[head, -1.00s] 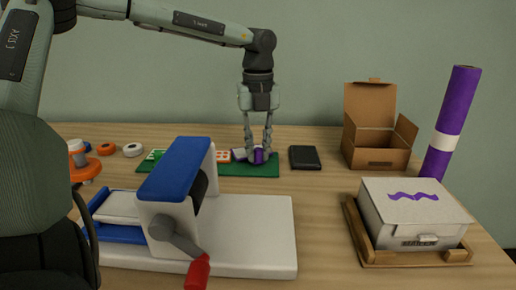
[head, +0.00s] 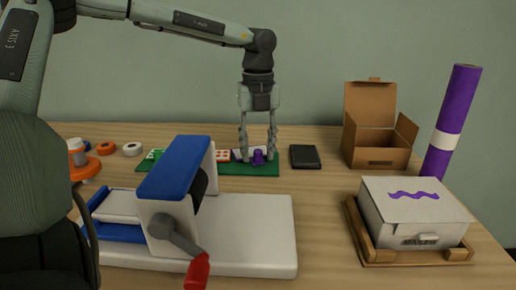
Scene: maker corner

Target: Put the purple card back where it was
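My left gripper (head: 258,157) points straight down over the right part of a green mat (head: 262,170). Its fingers are spread apart. A small purple item (head: 257,158) stands on the mat between the fingertips, apparently not gripped. A white piece with purple edging (head: 239,154), possibly the purple card, lies just left of it, partly hidden by a finger. An orange-and-white card (head: 223,156) lies further left, and a green-and-white card (head: 155,155) is at the mat's left end. The blue-topped press hides the middle of the mat. My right gripper is not in view.
A press with a blue top (head: 175,165) and red handle (head: 196,272) stands in front of the mat. A black pad (head: 304,157), open cardboard box (head: 375,150), purple roll (head: 455,115) and white box (head: 413,212) on a wooden tray (head: 375,258) stand right. Tape rolls (head: 106,145) lie left.

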